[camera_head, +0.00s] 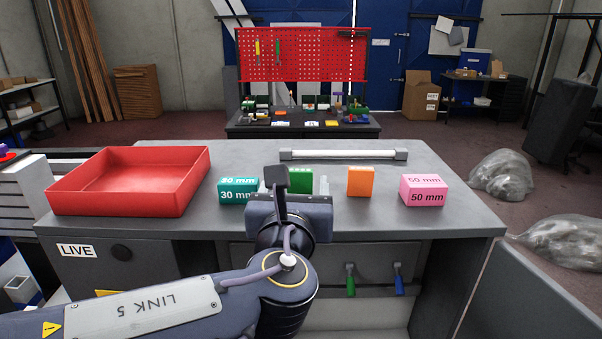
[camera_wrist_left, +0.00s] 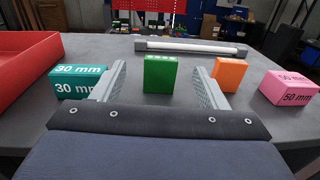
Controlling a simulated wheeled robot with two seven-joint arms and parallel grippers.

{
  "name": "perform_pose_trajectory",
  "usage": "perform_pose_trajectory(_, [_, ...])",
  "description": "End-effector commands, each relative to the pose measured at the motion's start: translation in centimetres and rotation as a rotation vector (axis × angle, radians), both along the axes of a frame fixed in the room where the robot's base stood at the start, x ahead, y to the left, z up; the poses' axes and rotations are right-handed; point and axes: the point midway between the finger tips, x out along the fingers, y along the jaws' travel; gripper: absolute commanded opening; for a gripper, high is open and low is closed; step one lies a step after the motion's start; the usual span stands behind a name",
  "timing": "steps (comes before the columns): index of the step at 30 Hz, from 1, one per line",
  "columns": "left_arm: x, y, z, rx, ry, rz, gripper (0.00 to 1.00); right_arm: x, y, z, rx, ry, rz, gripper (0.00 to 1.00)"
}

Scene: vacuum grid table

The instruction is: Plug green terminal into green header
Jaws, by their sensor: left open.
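My left gripper (camera_head: 294,188) is open and empty, facing the green block. In the left wrist view, the green block (camera_wrist_left: 161,76) shows in the gap between the two spread fingers (camera_wrist_left: 160,68), with no finger touching it. My wrist hides part of the table in front of it.
A red tray (camera_head: 190,191) is at the left, beside the teal block (camera_head: 237,190). An orange block (camera_head: 361,181) and a pink 50 mm block (camera_head: 424,190) stand to the right. A white bar lamp (camera_head: 342,155) lies behind. The table's right end is clear.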

Motion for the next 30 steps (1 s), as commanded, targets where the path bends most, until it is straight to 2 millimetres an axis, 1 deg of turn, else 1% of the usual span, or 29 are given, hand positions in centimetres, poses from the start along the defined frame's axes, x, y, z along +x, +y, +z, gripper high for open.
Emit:
perform_pose_trajectory(1, [0.6, 0.0, 0.0, 0.001, 0.003, 0.002, 0.67, 0.0, 0.0, 0.2, 0.000, 0.000, 0.000, 0.31])
perform_pose_trajectory(8, [3.4, -0.3, -0.2, 0.002, 0.005, 0.005, 0.67, 0.0, 0.0, 1.1, 0.000, 0.000, 0.000, 0.31])
perform_pose_trajectory(12, [5.6, -0.6, -0.3, 0.000, 0.005, 0.005, 0.67, 0.0, 0.0, 1.9, 0.000, 0.000, 0.000, 0.31])
perform_pose_trajectory(15, [6.6, -0.7, -0.4, -0.002, 0.005, 0.004, 0.67, 0.0, 0.0, 2.1, 0.000, 0.000, 0.000, 0.31])
perform_pose_trajectory(18, [7.1, -0.7, -0.5, -0.002, 0.003, 0.003, 0.67, 0.0, 0.0, 2.1, 0.000, 0.000, 0.000, 0.31])
perform_pose_trajectory(24, [7.1, -0.7, -0.5, -0.003, 0.003, 0.003, 0.67, 0.0, 0.0, 2.1, 0.000, 0.000, 0.000, 0.31])
perform_pose_trajectory(30, [7.0, -0.7, -0.5, -0.003, 0.003, 0.003, 0.41, 0.0, 0.0, 2.1, 0.000, 0.000, 0.000, 0.31])
